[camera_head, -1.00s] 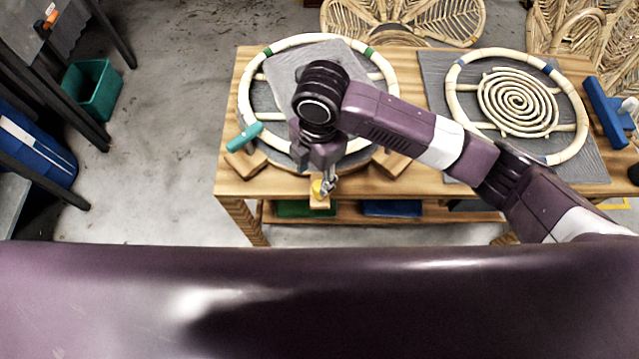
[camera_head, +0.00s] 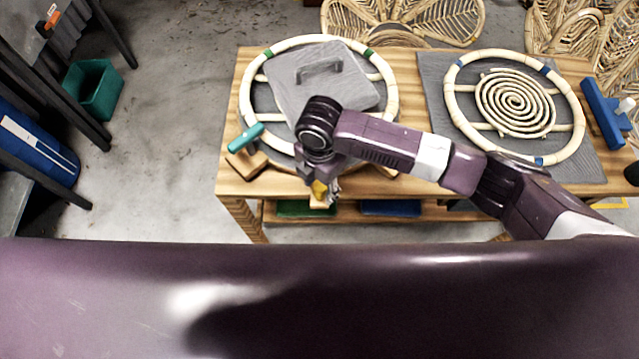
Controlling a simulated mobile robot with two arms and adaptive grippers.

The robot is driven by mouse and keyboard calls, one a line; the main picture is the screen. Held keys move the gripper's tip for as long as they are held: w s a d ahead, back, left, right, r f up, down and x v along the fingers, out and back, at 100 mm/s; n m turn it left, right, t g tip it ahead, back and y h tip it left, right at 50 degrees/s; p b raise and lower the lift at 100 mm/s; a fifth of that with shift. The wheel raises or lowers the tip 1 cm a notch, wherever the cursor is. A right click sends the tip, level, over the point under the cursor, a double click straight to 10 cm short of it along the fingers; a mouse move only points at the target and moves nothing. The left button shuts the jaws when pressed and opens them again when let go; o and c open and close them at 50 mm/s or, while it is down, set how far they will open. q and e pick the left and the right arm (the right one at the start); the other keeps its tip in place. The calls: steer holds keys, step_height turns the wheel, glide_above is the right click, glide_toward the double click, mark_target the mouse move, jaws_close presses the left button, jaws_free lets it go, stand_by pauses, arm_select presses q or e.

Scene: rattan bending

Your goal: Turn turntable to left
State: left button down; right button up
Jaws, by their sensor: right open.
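The turntable, a round grey disc (camera_head: 262,98) carrying a pale rattan ring (camera_head: 391,95) with green bands, sits on the left half of the wooden table. A grey square plate (camera_head: 355,95) with a handle (camera_head: 320,68) lies over it. My right gripper (camera_head: 325,192) is open at the table's front edge, in front of the turntable. It is beside a yellow piece (camera_head: 319,188) on a small wooden block (camera_head: 322,204); I cannot tell whether they touch. My right wrist hides part of the turntable's front. My left gripper is out of view.
A teal-handled clamp (camera_head: 246,136) stands at the turntable's front left. A second rattan ring (camera_head: 452,100) with a spiral coil (camera_head: 515,103) lies at the right, near a blue tool (camera_head: 603,112). The floor left of the table (camera_head: 160,140) is clear.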

steer(key=shift+c, duration=0.4)
jaws_close()
steer(key=shift+a, duration=0.15)
